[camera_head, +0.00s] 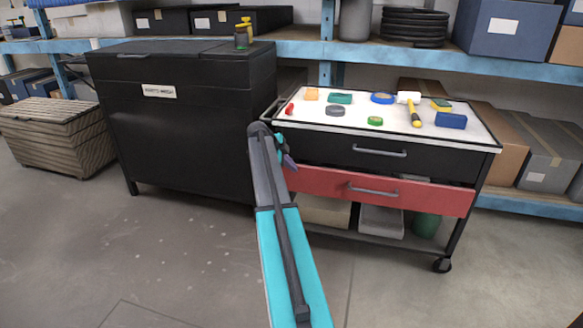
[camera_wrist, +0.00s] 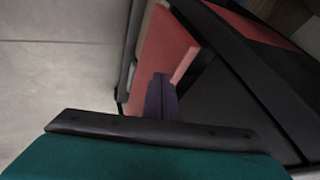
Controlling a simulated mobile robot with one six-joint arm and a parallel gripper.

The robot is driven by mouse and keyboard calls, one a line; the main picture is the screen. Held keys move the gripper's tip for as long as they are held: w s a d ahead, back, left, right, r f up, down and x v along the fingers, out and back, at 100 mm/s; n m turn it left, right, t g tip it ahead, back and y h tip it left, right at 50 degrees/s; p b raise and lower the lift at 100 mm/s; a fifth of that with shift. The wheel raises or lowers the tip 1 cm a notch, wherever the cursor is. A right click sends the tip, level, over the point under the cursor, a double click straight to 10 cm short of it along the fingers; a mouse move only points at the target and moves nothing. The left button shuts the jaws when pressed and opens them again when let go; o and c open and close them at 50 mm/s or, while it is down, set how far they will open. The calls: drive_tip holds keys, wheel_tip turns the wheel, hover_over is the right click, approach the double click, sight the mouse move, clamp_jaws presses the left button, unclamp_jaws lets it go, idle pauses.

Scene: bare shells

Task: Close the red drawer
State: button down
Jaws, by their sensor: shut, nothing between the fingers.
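The red drawer (camera_head: 425,195) is below a black drawer in the wheeled cart. Its front stands out from the cart, with a dark gap along its top edge, and it has a grey bar handle (camera_head: 373,190). My gripper (camera_head: 289,163) is at the left end of the red front in the head view, partly hidden by my arm. In the wrist view my gripper's dark fingers (camera_wrist: 162,95) are together and empty, overlapping a red panel (camera_wrist: 165,45). I cannot tell whether they touch it.
The black drawer (camera_head: 330,148) above looks shut. Tools and tape rolls lie on the cart's white top (camera_head: 345,120). A black cabinet (camera_head: 190,125) stands close on the left. Bins sit on the cart's lower shelf (camera_head: 345,238). The floor in front is clear.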

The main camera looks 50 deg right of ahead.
drive_tip(key=shift+s+a, duration=0.1)
drive_tip(key=shift+a, duration=0.05)
drive_tip(key=a+r+p, duration=0.3)
drive_tip(key=a+r, duration=0.5)
drive_tip(key=a, duration=0.1)
drive_tip(key=shift+s, duration=0.2)
idle(0.4)
